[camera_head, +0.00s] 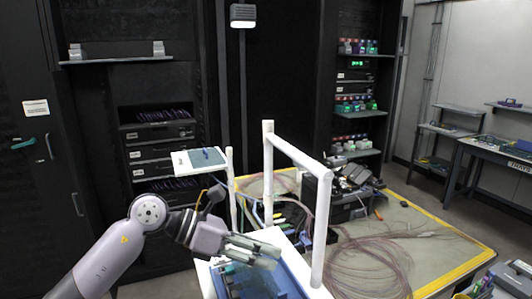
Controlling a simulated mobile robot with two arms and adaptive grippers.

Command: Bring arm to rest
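My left arm (108,258) comes in from the lower left. Its gripper (277,257) points right, over a blue tray-like piece (288,283) on a white stand (203,272). The two fingers lie close together in this view, and I cannot tell whether a gap is left between them. I see nothing clearly held. The gripper hides part of the blue piece. My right gripper is not in view.
White posts with a crossbar (297,153) rise just right of the gripper. Behind them is a yellow-edged table (452,262) with loose cables (370,262) and dark equipment (350,205). Black racks (155,85) stand behind. A small white platform (185,165) stands near the arm.

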